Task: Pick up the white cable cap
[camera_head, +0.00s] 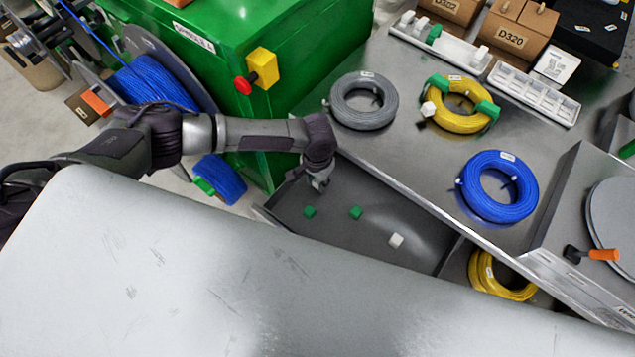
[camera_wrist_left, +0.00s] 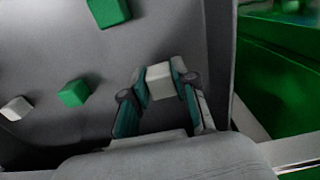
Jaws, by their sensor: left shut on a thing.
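My left gripper (camera_head: 318,181) hangs over the left end of the grey open tray (camera_head: 345,190). In the left wrist view its two fingers (camera_wrist_left: 161,88) are shut on a white cable cap (camera_wrist_left: 160,80), a small white block. Whether the cap still touches the tray floor I cannot tell. In the head view this cap is mostly hidden by the gripper. Another white cap (camera_head: 396,240) lies free in the tray, and it also shows in the left wrist view (camera_wrist_left: 16,108). My right gripper is not in view.
Two green caps (camera_head: 310,211) (camera_head: 356,212) lie in the tray. The metal worktop (camera_head: 415,150) carries grey (camera_head: 364,101), yellow (camera_head: 461,106) and blue (camera_head: 497,186) cable coils. A green machine cabinet (camera_head: 225,60) stands close behind my left arm.

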